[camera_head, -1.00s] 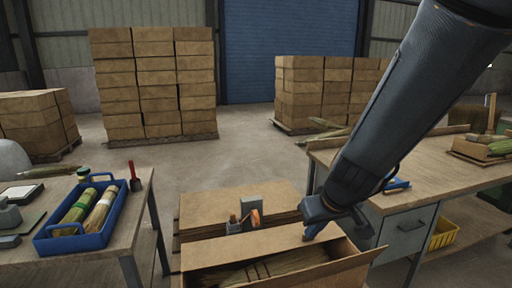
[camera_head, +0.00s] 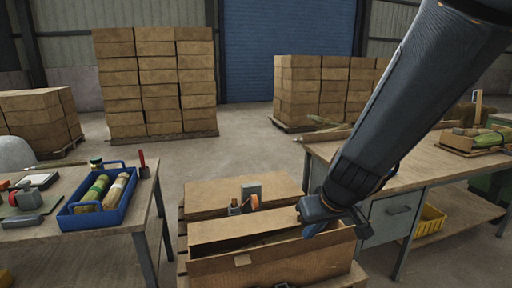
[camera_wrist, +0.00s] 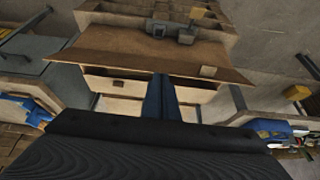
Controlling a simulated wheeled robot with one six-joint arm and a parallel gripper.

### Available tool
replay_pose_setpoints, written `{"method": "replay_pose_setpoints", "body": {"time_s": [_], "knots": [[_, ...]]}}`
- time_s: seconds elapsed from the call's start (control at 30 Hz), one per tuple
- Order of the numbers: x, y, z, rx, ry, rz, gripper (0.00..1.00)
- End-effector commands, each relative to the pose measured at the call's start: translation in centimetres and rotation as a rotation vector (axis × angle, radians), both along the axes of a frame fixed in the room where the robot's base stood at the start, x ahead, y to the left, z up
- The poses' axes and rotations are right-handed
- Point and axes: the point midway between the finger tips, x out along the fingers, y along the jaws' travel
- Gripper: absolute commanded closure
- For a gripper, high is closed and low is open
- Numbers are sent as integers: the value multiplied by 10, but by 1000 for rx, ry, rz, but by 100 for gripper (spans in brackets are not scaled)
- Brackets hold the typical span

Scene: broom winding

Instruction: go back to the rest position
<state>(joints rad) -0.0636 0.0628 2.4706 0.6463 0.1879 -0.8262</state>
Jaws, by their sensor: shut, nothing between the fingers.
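My gripper (camera_head: 314,230) hangs at the lower middle right of the head view, over the right side of an open cardboard box (camera_head: 270,265). Its fingers are together with nothing between them; they also show as a blue pair in the wrist view (camera_wrist: 161,98). My dark arm crosses the upper right of the head view. The box has a raised flap (camera_head: 250,226) at its far side, and its inside is mostly hidden. I cannot tell whether the fingertips touch the box.
A blue tray (camera_head: 100,214) with wrapped bundles sits on the left table (camera_head: 50,241). The right workbench (camera_head: 345,160) has drawers and a yellow bin (camera_head: 430,220) below. A closed carton (camera_head: 215,195) lies behind the open box. Carton stacks (camera_head: 155,85) stand beyond clear floor.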

Motion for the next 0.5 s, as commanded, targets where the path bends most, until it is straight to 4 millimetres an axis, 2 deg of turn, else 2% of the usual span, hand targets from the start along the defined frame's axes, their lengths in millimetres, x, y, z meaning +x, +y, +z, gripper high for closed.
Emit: {"method": "replay_pose_setpoints", "body": {"time_s": [0.27,0.5], "knots": [[-9,14,-18,27,37,16,100],[-24,30,-43,53,99,30,100]]}}
